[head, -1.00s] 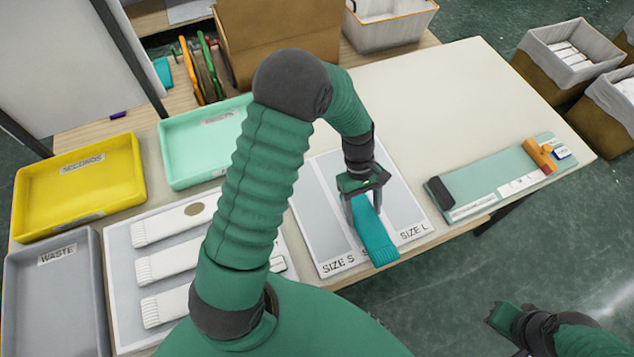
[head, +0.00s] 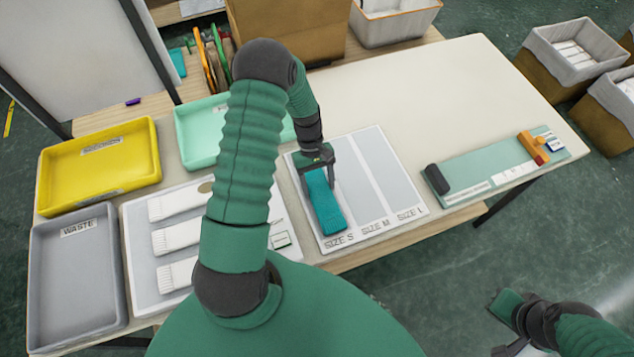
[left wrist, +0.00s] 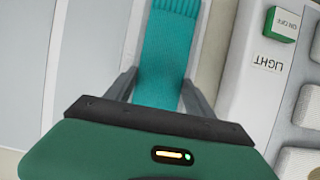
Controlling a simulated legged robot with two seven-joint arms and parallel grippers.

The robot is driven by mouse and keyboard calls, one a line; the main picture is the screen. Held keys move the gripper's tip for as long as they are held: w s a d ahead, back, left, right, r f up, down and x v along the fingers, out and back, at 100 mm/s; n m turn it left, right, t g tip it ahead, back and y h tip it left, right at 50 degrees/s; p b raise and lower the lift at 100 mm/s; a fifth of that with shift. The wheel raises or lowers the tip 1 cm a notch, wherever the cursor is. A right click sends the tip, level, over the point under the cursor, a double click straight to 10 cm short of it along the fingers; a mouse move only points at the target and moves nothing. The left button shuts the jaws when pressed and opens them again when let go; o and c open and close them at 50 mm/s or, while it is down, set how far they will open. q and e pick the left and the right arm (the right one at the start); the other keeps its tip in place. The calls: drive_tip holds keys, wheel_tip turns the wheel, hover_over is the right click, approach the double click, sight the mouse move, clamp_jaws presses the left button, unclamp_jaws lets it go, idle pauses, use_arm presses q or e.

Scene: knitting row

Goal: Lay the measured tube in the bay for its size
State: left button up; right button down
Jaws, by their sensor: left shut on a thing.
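The teal ribbed tube (head: 327,207) is in the jaws of my left gripper (head: 318,178), over the SIZE S bay at the left of the grey sizing board (head: 405,193). Its free end points toward the SIZE S label. I cannot tell whether it touches the board. In the left wrist view the tube (left wrist: 166,55) runs between the fingers of my left gripper (left wrist: 160,95). The SIZE M and SIZE L bays show empty. My right gripper (head: 503,303) is at the lower right, off the table; its jaws are unclear.
The green measuring board (head: 470,182) with an orange slider (head: 532,148) lies to the right. A light panel (head: 140,245) with white tubes, a grey WASTE tray (head: 40,270), a yellow tray (head: 55,195) and a mint tray (head: 195,150) are left. The table's back right is clear.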

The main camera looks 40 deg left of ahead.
use_arm(q)
drive_tip(key=shift+d, duration=0.25)
drive_tip(key=o, duration=0.9)
drive_tip(key=shift+w+f, duration=0.1)
drive_tip(key=shift+w, duration=0.05)
drive_tip(key=shift+o, duration=1.2)
drive_tip(key=shift+a, duration=0.1)
drive_tip(key=shift+o, duration=0.7)
drive_tip(key=shift+a+f, duration=0.1)
drive_tip(key=shift+a, duration=0.2)
drive_tip(key=shift+s+a, duration=0.2)
drive_tip(key=shift+a, duration=0.3)
drive_tip(key=shift+w+d, duration=0.15)
drive_tip(key=shift+d, duration=0.25)
drive_tip(key=shift+a+f, duration=0.1)
drive_tip(key=shift+a, duration=0.05)
use_arm(e)
drive_tip(key=shift+w+a+f, duration=0.1)
drive_tip(key=shift+a, duration=0.05)
